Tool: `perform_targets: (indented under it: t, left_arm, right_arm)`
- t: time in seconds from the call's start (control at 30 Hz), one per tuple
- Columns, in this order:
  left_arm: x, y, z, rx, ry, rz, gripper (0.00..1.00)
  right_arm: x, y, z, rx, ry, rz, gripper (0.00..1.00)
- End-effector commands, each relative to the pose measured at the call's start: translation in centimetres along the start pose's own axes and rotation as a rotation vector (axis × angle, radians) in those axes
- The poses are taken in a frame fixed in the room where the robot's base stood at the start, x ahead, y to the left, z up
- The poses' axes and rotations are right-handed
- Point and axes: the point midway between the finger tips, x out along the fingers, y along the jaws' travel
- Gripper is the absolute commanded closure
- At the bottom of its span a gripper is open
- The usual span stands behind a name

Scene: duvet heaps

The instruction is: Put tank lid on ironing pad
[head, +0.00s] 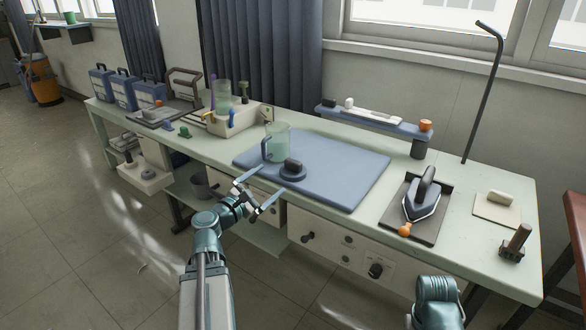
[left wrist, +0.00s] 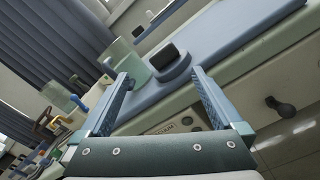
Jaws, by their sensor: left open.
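The tank lid (head: 291,175), a blue disc with a dark knob, lies at the front edge of the blue ironing pad (head: 345,168). The clear green tank (head: 277,139) stands upright on the pad just behind the lid. My left gripper (head: 266,182) is open and empty, just in front of the pad's edge, its fingers pointing at the lid. In the left wrist view the lid (left wrist: 182,70) shows beyond and between the two fingertips (left wrist: 161,74), apart from them as far as I can tell. Only a piece of my right arm shows; its gripper is out of view.
An iron (head: 424,200) stands on a dark plate to the right of the pad. A blue shelf (head: 375,122) runs behind.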

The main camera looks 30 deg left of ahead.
Motion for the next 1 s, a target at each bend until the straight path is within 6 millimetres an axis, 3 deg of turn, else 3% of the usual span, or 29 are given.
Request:
perform_targets:
  t: [0.1,0.23,0.4,0.57,0.67,1.0]
  left_arm:
    - [-0.2,0.1,0.0,-0.248,0.0,0.0,0.0]
    - [-0.4,0.1,0.0,-0.446,0.0,-0.001,0.0]
    - [-0.5,0.1,0.0,-0.574,0.0,-0.001,0.0]
    - [-0.4,0.1,0.0,-0.595,0.0,-0.001,0.0]
    - [0.6,0.2,-0.1,-0.593,0.0,-0.002,0.0]
    - [6.7,0.2,-0.1,-0.591,-0.001,-0.002,0.0]
  right_arm:
    - [-0.1,0.0,0.0,0.0,0.0,0.0,0.5]
    - [-0.1,0.0,0.0,0.0,0.0,0.0,0.5]
    - [-0.1,0.0,0.0,0.0,0.0,0.0,0.5]
    - [-0.1,0.0,0.0,0.0,0.0,0.0,0.5]
    - [-0.1,0.0,0.0,0.0,0.0,0.0,0.5]
    - [-0.1,0.0,0.0,0.0,0.0,0.0,0.5]
